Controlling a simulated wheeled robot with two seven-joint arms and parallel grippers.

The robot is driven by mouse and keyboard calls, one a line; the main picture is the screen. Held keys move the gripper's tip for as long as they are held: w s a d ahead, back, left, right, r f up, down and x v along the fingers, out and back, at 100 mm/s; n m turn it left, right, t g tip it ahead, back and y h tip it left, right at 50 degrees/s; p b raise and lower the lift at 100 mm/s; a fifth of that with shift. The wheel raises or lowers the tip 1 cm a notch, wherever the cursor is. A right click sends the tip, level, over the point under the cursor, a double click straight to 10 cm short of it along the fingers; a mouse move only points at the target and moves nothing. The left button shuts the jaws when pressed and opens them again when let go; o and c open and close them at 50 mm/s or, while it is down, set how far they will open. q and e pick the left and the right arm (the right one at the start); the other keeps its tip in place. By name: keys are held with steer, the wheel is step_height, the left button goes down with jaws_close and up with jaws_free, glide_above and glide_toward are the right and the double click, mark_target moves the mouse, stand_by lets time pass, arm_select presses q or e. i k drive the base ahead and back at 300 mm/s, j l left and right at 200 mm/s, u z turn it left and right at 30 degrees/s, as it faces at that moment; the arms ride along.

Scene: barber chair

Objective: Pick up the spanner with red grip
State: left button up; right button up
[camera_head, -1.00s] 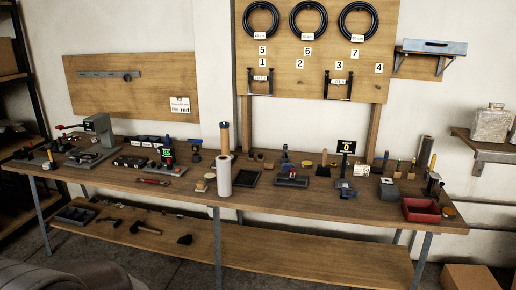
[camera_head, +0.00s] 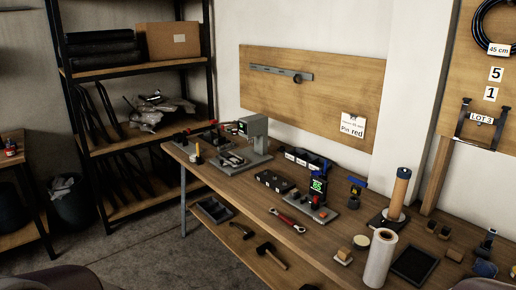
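The spanner with red grip (camera_head: 287,220) lies flat on the wooden workbench (camera_head: 245,196), close to its front edge and below the middle of the head view. Its middle is red and its ends are metallic. Nothing touches it. A device with a green screen (camera_head: 318,188) stands just behind and to its right. Neither of my grippers can be made out in the head view. Dark rounded shapes at the lower left and lower right edges are too unclear to name.
A grey press (camera_head: 254,133) stands at the bench's left end. Hammers (camera_head: 270,254) lie on the lower shelf. Floor at the left is open before a black shelving rack (camera_head: 135,66).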

mark_target(281, 216)
steer(key=i+j+u, duration=0.2)
steer(key=i+u, duration=0.3)
steer(key=i, duration=0.15)
steer(key=i+u, duration=0.45)
steer(key=i, duration=0.25)
steer(key=i+z, duration=0.25)
steer(key=z, duration=0.15)
steer(key=i+z, duration=0.55)
steer(key=z, duration=0.25)
steer(key=i+j+z, duration=0.2)
steer(key=z, duration=0.2)
steer(key=i+j+z, duration=0.25)
steer(key=z, duration=0.2)
